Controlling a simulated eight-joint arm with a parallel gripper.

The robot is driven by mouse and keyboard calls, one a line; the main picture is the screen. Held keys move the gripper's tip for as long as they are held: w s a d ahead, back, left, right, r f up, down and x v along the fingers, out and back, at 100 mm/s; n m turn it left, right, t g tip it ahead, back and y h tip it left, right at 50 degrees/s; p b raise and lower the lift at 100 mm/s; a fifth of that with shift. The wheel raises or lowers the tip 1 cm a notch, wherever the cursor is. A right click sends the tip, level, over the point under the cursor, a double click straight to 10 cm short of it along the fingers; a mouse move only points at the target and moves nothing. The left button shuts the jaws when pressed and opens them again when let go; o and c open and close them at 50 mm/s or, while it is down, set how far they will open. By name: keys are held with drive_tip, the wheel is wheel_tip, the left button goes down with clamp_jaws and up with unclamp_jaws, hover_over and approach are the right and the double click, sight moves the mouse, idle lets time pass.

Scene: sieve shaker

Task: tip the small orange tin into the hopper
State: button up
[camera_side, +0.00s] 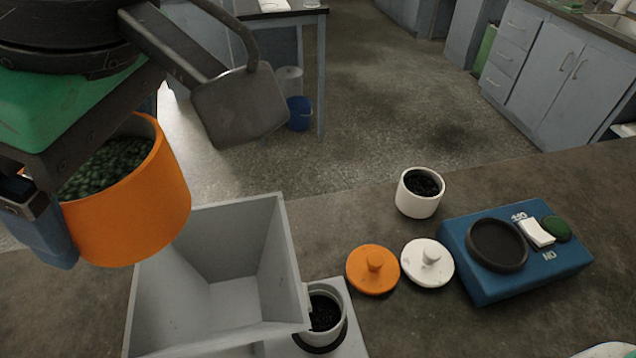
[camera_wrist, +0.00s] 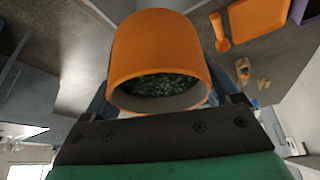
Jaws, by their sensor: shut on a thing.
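The orange tin (camera_side: 139,222) is held up at the left of the side view, full of green granules (camera_side: 108,165). It looks somewhat tilted, and the granules are inside it. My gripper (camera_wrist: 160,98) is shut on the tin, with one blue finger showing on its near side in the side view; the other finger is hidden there. In the wrist view the tin (camera_wrist: 158,45) sits between both fingers with its open mouth towards the camera. The grey hopper (camera_side: 270,265) stands on the bench, just right of and below the tin. The hopper's visible inside looks empty.
A cup (camera_side: 326,312) with dark contents stands beside the hopper. Rightward are an orange lid (camera_side: 374,270), a white lid (camera_side: 428,263), a white pot (camera_side: 418,204) of dark granules and a blue device (camera_side: 520,270). The bench's back edge runs behind them, with floor beyond.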

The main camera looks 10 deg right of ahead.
drive_tip(key=shift+s+a, duration=0.3)
drive_tip(key=shift+a, duration=0.1)
drive_tip(key=shift+f, duration=0.2)
wheel_tip(320, 180, down, 2)
drive_tip(key=y, duration=0.3)
drive_tip(key=shift+a, duration=0.15)
drive_tip(key=shift+f+y, duration=0.2)
drive_tip(key=shift+y, duration=0.5)
drive_tip(key=shift+r+y, duration=0.2)
drive_tip(key=shift+y, duration=0.5)
drive_tip(key=shift+r+m+y, duration=0.2)
drive_tip(key=shift+r+y, duration=0.2)
drive_tip(key=shift+y, duration=0.7)
drive_tip(key=shift+r+m+y, duration=0.2)
drive_tip(key=shift+r+y, duration=0.15)
drive_tip(key=shift+y, duration=0.75)
drive_tip(key=shift+d+r+t+y, duration=0.3)
drive_tip(key=shift+r+t+y, duration=0.1)
drive_tip(key=shift+y, duration=0.6)
drive_tip(key=shift+d+r+y, duration=0.15)
drive_tip(key=shift+y, duration=0.55)
